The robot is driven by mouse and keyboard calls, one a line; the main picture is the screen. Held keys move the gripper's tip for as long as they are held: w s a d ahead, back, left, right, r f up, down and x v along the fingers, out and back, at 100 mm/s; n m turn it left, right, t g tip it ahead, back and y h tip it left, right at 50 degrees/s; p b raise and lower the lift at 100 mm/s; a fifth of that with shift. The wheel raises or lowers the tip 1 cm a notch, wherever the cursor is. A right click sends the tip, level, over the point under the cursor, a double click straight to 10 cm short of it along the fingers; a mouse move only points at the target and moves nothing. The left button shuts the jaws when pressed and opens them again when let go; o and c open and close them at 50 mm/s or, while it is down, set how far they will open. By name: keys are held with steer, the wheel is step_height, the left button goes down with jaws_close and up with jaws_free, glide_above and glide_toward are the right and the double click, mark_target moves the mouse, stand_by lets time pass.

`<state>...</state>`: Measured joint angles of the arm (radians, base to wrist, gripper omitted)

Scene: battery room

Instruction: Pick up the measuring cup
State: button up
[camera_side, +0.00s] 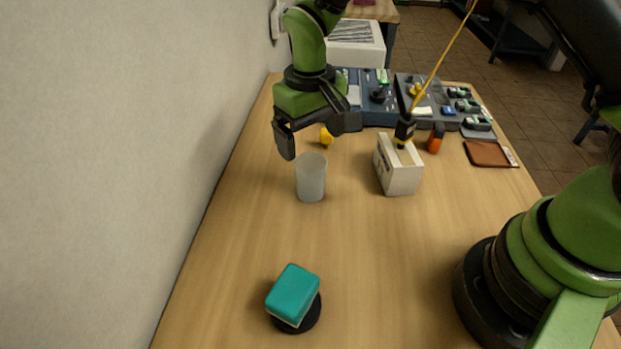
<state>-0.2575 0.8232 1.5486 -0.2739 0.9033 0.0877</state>
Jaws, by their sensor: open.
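The measuring cup (311,180) is a frosted, whitish, translucent cup. It stands upright on the wooden table, left of the middle. My gripper (316,139) is open and empty. It is tilted, with its dark fingers near the height of the cup's rim or above it, and one finger hangs just up and left of the rim. The fingers look apart from the cup. I cannot tell from this one view how far behind or above the cup they are.
A white box (400,178) stands right of the cup, with a black-and-yellow tool at it. A teal block (293,291) sits on a black disc in front. A brown wallet (490,154) lies right. The wall borders the left.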

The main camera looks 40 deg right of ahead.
mark_target(310, 177)
step_height(310, 177, down, 4)
steer(key=shift+f, duration=0.25)
steer(key=f, duration=0.5)
steer(key=shift+w+d+f, duration=0.1)
steer(key=shift+w, duration=0.15)
steer(key=c, duration=1)
